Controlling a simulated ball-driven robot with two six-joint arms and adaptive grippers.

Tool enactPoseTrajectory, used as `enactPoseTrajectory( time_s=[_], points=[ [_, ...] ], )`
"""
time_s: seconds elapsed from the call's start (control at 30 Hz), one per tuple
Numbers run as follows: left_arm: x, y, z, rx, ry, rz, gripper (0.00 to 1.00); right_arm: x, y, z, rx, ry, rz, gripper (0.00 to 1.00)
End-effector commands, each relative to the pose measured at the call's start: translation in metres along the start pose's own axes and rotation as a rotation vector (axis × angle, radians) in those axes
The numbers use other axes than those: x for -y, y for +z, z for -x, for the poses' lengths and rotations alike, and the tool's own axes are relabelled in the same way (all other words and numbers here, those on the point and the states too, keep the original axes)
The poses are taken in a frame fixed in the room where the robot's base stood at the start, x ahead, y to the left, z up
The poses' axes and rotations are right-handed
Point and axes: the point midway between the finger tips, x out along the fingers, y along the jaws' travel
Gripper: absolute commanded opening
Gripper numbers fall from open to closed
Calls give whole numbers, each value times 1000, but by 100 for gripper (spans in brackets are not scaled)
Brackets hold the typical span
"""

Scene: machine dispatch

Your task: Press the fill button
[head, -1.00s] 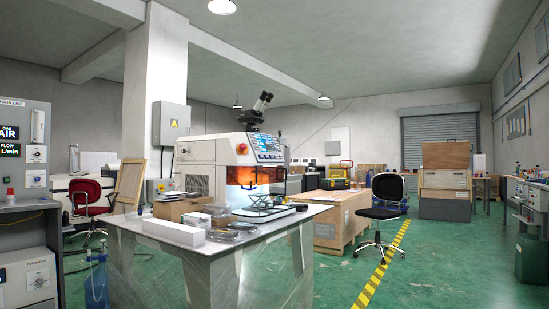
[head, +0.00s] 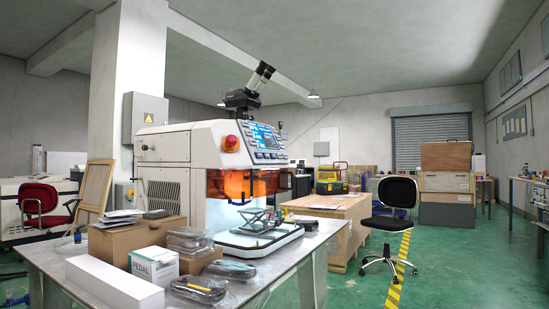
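The machine (head: 184,148) is a white bench unit with a microscope head (head: 255,85) on top, standing on a metal-topped table. Its sloped control panel (head: 266,138) has a small lit blue screen and several buttons. A red round knob (head: 231,143) sits to the left of the panel. Which button is the fill button cannot be told at this size. An orange see-through shield (head: 240,184) covers the lit work chamber, with a small lift stage below it. Neither of my grippers is in view.
The table (head: 318,238) carries a long white box (head: 113,284), a cardboard box (head: 135,238), a PEDAL box (head: 153,264) and bagged tools (head: 197,288) at its front. A black chair (head: 393,205) stands right of it by a wooden crate (head: 341,211). Green floor (head: 465,265) is clear at the right.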

Motion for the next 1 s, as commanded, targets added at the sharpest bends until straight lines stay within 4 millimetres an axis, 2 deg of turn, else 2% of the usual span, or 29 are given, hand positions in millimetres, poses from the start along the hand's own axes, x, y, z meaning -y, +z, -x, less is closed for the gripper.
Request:
enactPoseTrajectory(
  time_s=[0.1, 0.4, 0.7, 1.0],
  points=[
    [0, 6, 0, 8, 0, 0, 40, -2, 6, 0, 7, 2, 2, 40],
    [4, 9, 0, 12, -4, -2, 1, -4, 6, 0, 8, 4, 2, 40],
    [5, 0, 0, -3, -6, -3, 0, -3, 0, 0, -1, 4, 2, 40],
    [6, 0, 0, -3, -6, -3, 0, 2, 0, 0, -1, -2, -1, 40]
  ],
)
